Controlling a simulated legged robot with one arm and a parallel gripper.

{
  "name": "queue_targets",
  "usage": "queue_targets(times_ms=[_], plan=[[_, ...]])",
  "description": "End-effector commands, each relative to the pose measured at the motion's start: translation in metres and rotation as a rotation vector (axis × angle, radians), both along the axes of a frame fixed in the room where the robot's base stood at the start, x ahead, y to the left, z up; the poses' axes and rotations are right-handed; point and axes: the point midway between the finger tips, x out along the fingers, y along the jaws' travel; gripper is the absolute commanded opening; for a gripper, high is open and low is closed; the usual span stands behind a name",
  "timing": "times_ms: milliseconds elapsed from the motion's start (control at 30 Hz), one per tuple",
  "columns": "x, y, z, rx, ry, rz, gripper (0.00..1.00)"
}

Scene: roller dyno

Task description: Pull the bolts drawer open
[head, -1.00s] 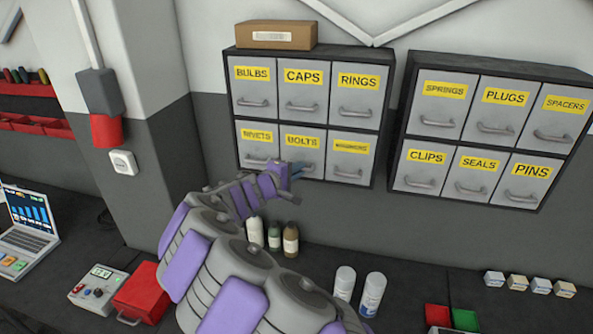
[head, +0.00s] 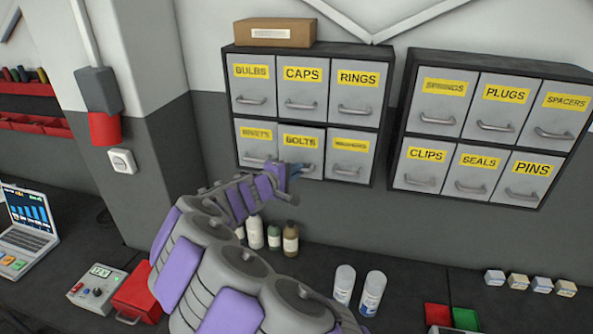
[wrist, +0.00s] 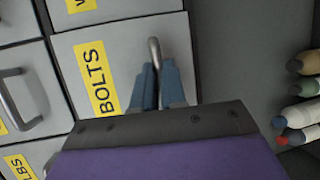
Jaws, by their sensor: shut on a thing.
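The bolts drawer (head: 301,141) is the grey, yellow-labelled drawer in the middle of the lower row of the left cabinet. Its face seems to stand slightly proud of its neighbours. In the wrist view the bolts drawer (wrist: 122,50) appears turned sideways, with its label left of the handle. My gripper (head: 293,172) is at the drawer's front. In the wrist view my gripper (wrist: 152,75) has its blue fingers shut on the metal handle (wrist: 154,48). Part of the handle is hidden by the fingers.
The left cabinet (head: 384,110) also holds the bulbs, caps, rings, rivets and washers drawers. A cardboard box (head: 273,33) sits on top. Several bottles (head: 274,237) and two spray cans (head: 373,294) stand on the bench below. A second cabinet (head: 480,60) hangs at right.

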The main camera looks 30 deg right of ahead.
Motion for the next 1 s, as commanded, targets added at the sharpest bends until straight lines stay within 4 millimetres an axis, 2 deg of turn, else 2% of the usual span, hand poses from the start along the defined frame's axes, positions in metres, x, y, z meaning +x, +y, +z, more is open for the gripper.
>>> queue_targets(times_ms=[33, 300, 500, 933, 967, 1000], plan=[[-0.004, 0.008, -0.006, 0.001, 0.002, 0.006, 0.00], [-0.040, 0.046, -0.005, 0.001, -0.002, 0.004, 0.00], [-0.057, 0.067, -0.004, 0.004, -0.001, 0.004, 0.00], [-0.063, 0.072, -0.003, 0.006, -0.001, 0.002, 0.00], [-0.063, 0.071, -0.003, 0.006, -0.001, 0.002, 0.13], [-0.063, 0.072, -0.003, 0.005, -0.001, 0.002, 0.17]])
